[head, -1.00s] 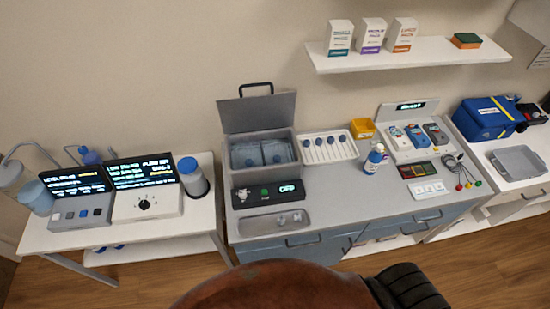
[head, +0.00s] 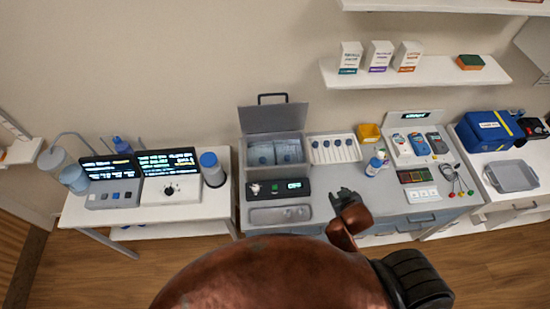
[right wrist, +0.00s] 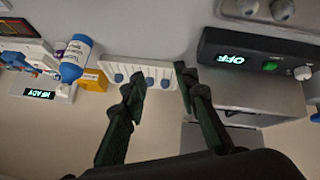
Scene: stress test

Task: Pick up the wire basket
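I cannot make out a wire basket for certain in either view. The grey bath (head: 271,168) with its raised lid (head: 274,118) stands on the middle counter and holds blue-tinted, box-like contents (head: 274,152); whether a basket is among them is not clear. My right gripper (head: 345,197) is over the counter's front part, to the right of the bath and the panel reading OFF. In the right wrist view its two fingers (right wrist: 159,74) are apart with nothing held between them. My left gripper is not in view.
A white rack with blue-tipped items (head: 335,149), a blue-capped bottle (head: 376,163) and a yellow bin (head: 368,132) stand near the bath. The OFF panel (head: 278,189) and a shallow grey tray (head: 280,214) lie in front. A grey tray (head: 511,176) sits far right.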

